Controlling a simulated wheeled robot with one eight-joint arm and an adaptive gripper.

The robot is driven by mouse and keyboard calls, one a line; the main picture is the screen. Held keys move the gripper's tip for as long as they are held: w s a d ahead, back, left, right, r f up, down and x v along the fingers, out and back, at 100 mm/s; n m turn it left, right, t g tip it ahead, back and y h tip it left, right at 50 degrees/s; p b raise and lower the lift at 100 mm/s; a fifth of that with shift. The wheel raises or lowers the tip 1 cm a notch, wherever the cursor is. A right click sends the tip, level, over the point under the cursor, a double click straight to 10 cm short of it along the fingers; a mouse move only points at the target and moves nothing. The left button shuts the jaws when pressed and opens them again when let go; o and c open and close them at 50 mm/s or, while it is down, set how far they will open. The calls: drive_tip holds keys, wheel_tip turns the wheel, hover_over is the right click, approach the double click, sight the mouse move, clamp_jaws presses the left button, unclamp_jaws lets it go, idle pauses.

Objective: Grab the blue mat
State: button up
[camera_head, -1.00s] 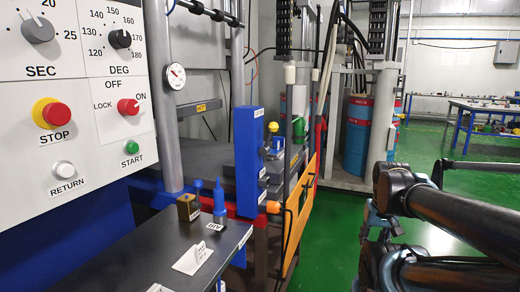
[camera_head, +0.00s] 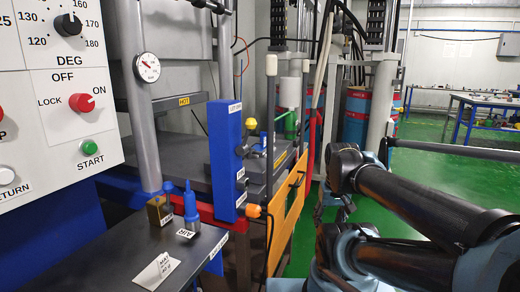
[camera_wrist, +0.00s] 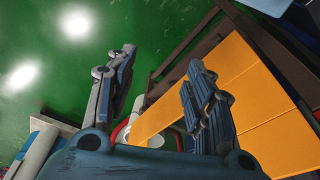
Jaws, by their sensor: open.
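I cannot make out a blue mat in either view. A card lettered MAT (camera_head: 157,270) stands on the dark side shelf (camera_head: 110,262) at the lower left of the head view. My gripper (camera_wrist: 160,60) shows in the wrist view with its two fingers spread wide apart and nothing between them. It is above the green floor, with the orange panel (camera_wrist: 245,105) beyond and beside its right finger.
A control panel (camera_head: 50,100) stands at the left, beside a press with a HOT label. A blue upright block (camera_head: 226,160) and the orange panel (camera_head: 285,215) stand near the middle. An AIR fitting (camera_head: 191,211) is on the shelf. Open green floor (camera_head: 420,160) lies to the right.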

drive_tip(key=w+a+r+n, duration=0.4)
drive_tip(key=w+r, duration=0.6)
drive_tip(key=r, duration=0.4)
wheel_tip(320, 180, up, 20)
drive_tip(key=n+g, duration=0.2)
drive_tip(key=n, duration=0.7)
hover_over(263, 140)
drive_tip(key=w, duration=0.1)
drive_tip(key=f, duration=1.1)
drive_tip(key=shift+w+d+f, duration=0.15)
drive_tip(key=shift+d+f, duration=0.1)
drive_tip(key=shift+f, duration=0.15)
drive_tip(key=shift+w+a+f, duration=0.1)
drive_tip(key=shift+f, duration=1.25)
drive_tip(key=shift+w+a+f, duration=0.1)
drive_tip(key=shift+f, duration=1.2)
drive_tip(key=c, duration=1.1)
